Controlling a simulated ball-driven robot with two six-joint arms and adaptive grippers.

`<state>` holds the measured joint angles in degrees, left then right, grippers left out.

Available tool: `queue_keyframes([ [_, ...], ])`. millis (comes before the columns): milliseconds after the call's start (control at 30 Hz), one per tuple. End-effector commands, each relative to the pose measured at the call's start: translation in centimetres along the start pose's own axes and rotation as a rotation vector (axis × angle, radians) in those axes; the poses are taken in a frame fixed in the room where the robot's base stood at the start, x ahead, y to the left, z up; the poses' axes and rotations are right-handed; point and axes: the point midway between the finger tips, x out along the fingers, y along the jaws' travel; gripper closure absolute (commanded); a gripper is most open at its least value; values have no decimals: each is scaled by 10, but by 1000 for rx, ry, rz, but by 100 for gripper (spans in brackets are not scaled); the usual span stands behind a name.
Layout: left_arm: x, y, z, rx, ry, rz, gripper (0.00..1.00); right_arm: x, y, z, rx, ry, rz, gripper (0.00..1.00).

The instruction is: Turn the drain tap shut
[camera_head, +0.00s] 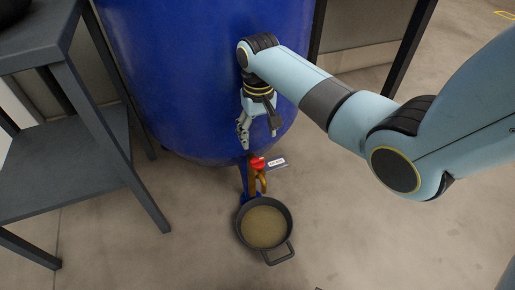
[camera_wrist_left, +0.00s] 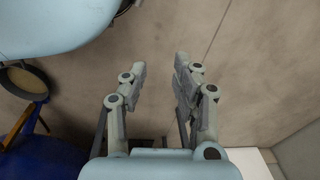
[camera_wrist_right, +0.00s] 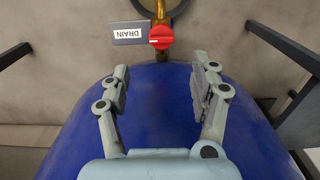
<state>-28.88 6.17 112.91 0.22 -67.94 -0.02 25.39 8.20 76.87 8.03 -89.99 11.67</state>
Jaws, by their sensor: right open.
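The drain tap has a round red knob (camera_head: 257,163) on a brass spout (camera_head: 262,184) at the bottom of the blue tank (camera_head: 190,70). My right gripper (camera_head: 260,138) is above the knob in the head view, against the tank as background. In the right wrist view its fingers (camera_wrist_right: 160,75) are spread and empty, with the knob ahead between their lines, apart from them. My left gripper (camera_wrist_left: 160,68) is open and empty over bare floor, outside the head view.
A dark pan (camera_head: 281,253) with murky liquid stands on the floor under the spout. A grey shelf stand (camera_head: 62,160) is at the left. Dark frame legs (camera_head: 410,45) stand behind the tank. The floor right of the pan is clear.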

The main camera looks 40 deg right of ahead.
Motion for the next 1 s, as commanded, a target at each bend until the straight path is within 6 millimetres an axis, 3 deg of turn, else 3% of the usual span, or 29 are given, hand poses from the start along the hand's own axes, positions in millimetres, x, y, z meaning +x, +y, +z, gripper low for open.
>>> queue_keyframes([
  [300,-31,12,-32,0,111,29,71,65,1,4,0,-11,3,38],
  [500,-57,18,-48,2,177,46,71,94,1,3,0,-7,2,38],
  [700,-71,20,-54,3,207,54,71,103,1,2,0,-3,2,38],
  [967,-74,20,-56,3,212,54,71,102,0,2,0,-2,1,38],
  [1000,-74,20,-56,3,212,54,71,102,0,2,0,-2,1,41],
])
